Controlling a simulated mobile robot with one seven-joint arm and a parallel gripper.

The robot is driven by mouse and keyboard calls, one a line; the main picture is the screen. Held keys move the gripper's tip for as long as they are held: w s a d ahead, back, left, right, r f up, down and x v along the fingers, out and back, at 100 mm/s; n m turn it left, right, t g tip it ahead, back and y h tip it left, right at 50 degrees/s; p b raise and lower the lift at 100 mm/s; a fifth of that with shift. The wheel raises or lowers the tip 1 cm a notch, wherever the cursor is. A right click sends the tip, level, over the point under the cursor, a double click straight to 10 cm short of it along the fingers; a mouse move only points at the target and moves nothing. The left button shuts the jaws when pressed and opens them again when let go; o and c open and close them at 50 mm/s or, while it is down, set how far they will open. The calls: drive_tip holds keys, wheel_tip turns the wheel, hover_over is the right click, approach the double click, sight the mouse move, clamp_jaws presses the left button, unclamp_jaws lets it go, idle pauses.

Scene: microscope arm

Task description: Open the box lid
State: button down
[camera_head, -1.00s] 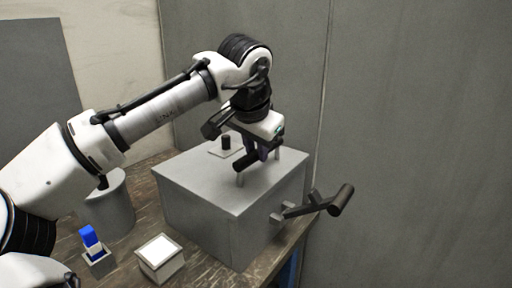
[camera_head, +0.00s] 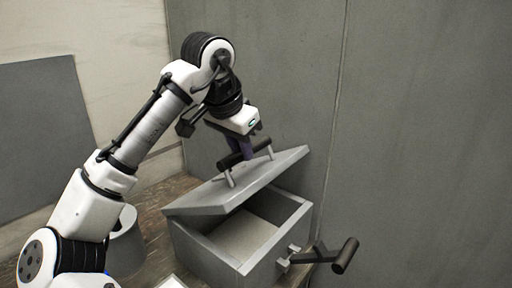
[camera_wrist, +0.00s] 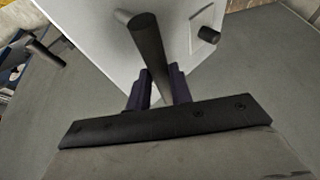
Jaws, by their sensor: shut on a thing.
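The grey box (camera_head: 205,258) stands on the table with its grey lid (camera_head: 280,170) raised and tilted. The gap is wide at the right, and part of the hollow inside shows. At the left the lid is close to the box rim; I cannot tell if they touch. My gripper (camera_head: 244,150) is shut on the dark bar handle (camera_head: 232,160) on top of the lid. In the wrist view the handle (camera_wrist: 146,40) runs between the two fingers (camera_wrist: 160,92), with the pale lid (camera_wrist: 100,25) beyond.
A dark crank (camera_head: 345,256) sticks out from the box's right side, near the grey wall (camera_head: 420,120). A grey cylinder (camera_head: 126,245) stands left of the box, partly behind my arm. A small white-topped block (camera_head: 172,283) is cut off at the bottom edge. A black knob (camera_wrist: 208,34) shows in the wrist view.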

drive_tip(key=w+a+r+g+h+p, duration=0.1)
drive_tip(key=w+a+r, duration=0.1)
drive_tip(key=w+a, duration=0.3)
drive_tip(key=w+a+r+n+g+h, duration=0.1)
drive_tip(key=w+a+r+h, duration=0.1)
drive_tip(key=w+a, duration=0.3)
drive_tip(key=shift+a+r+p, duration=0.25)
drive_tip(key=shift+a+p, duration=0.15)
drive_tip(key=shift+a, duration=2)
drive_tip(key=c, duration=1.5)
unclamp_jaws()
drive_tip(key=shift+w, duration=0.1)
drive_tip(key=shift+o, duration=1.2)
drive_tip(key=shift+w+h, duration=0.15)
drive_tip(key=shift+h, duration=0.15)
drive_tip(key=shift+d+r, duration=0.15)
